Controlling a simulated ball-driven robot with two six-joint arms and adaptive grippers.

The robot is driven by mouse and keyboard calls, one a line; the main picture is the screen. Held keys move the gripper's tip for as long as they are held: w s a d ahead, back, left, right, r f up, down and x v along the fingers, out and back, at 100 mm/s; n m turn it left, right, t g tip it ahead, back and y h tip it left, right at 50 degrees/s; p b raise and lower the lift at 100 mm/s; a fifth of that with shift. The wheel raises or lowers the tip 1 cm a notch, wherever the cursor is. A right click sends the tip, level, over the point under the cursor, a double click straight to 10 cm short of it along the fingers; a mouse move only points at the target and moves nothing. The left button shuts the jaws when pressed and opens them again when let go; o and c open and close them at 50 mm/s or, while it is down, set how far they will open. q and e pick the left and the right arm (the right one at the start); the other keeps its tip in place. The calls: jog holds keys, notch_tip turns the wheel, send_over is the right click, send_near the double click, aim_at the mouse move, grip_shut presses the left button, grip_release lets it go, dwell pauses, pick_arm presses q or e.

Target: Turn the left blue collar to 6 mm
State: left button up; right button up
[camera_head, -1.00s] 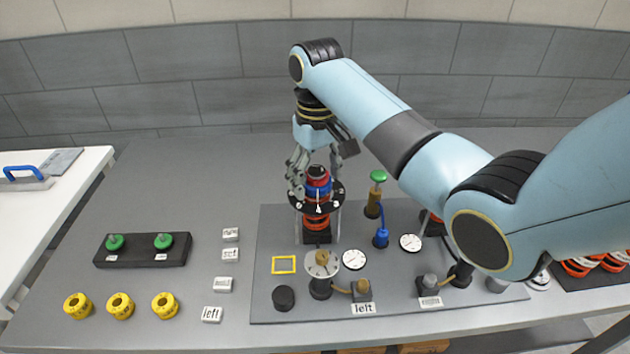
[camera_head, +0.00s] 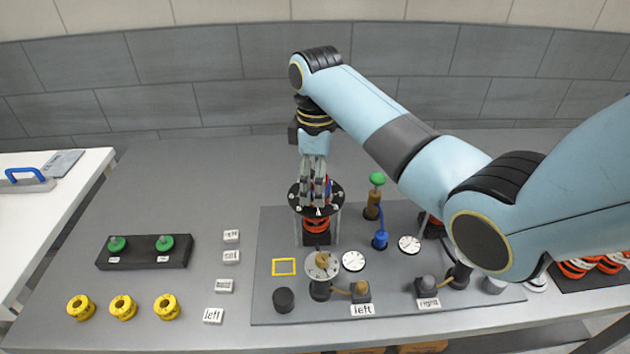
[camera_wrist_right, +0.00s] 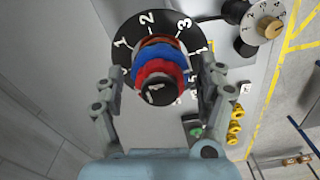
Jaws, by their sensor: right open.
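The left blue collar (camera_wrist_right: 156,68) sits on an upright stem with red bands and a black top, over a black numbered dial (camera_wrist_right: 128,28). In the head view the dial (camera_head: 297,195) is on its orange-and-black post, and the collar is mostly hidden behind my fingers. My right gripper (camera_head: 315,200) points down over this stem. In the right wrist view its two fingers (camera_wrist_right: 160,85) stand on either side of the collar, open, with a gap showing at each side. My left gripper is not in view.
The grey fixture plate (camera_head: 270,225) also bears a "left" tag (camera_head: 362,310), a "right" tag (camera_head: 428,304), gauges (camera_head: 353,261), a green-topped plunger (camera_head: 377,179) and a blue fitting (camera_head: 380,240). Yellow rings (camera_head: 123,307) and a black rack (camera_head: 150,252) lie left.

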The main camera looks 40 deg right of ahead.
jog(key=n, duration=1.3)
jog(key=shift+n, duration=0.3)
jog(key=c, duration=1.1)
jog(key=m, duration=0.3)
jog(key=shift+m, duration=0.4)
jog(key=m, duration=0.4)
jog(key=shift+m, duration=0.3)
jog(key=m, duration=0.4)
jog(key=shift+m, duration=0.4)
jog(key=m, duration=0.4)
jog(key=shift+f, duration=0.1)
jog(key=o, duration=1.1)
